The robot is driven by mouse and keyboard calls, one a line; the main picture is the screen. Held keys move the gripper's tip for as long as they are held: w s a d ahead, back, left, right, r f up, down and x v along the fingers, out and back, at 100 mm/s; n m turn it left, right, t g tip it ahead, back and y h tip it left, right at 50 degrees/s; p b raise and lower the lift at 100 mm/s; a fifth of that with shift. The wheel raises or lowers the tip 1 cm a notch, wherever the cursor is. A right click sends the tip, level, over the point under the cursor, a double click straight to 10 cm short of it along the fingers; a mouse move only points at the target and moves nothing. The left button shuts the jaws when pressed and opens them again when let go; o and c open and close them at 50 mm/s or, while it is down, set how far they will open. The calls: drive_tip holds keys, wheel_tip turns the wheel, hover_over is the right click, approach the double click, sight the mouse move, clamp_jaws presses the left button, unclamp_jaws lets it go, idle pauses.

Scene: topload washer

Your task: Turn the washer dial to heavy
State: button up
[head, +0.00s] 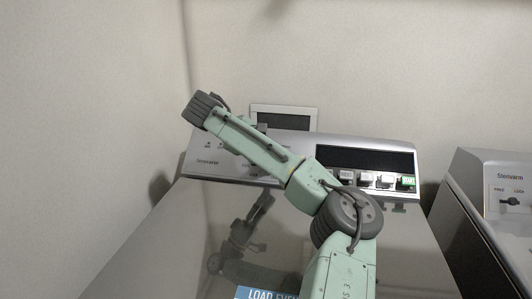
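The washer (150,245) is a topload machine with a dark, glossy lid and a raised silver control panel (209,170) along its back. The panel has a brand label and small printed marks at left. A dark display strip (367,159) and a row of small buttons (367,180) are at right. My pale green arm crosses in front of the panel's middle and covers part of it. I cannot make out the dial; it may be behind the arm. My gripper's fingers do not show, and nothing visible is held.
A second machine (495,185) with a control panel stands at right, past a narrow gap. A white framed panel (284,117) is behind the washer against the wall. A blue label (266,293) lies at the lid's front. The lid reflects my arm.

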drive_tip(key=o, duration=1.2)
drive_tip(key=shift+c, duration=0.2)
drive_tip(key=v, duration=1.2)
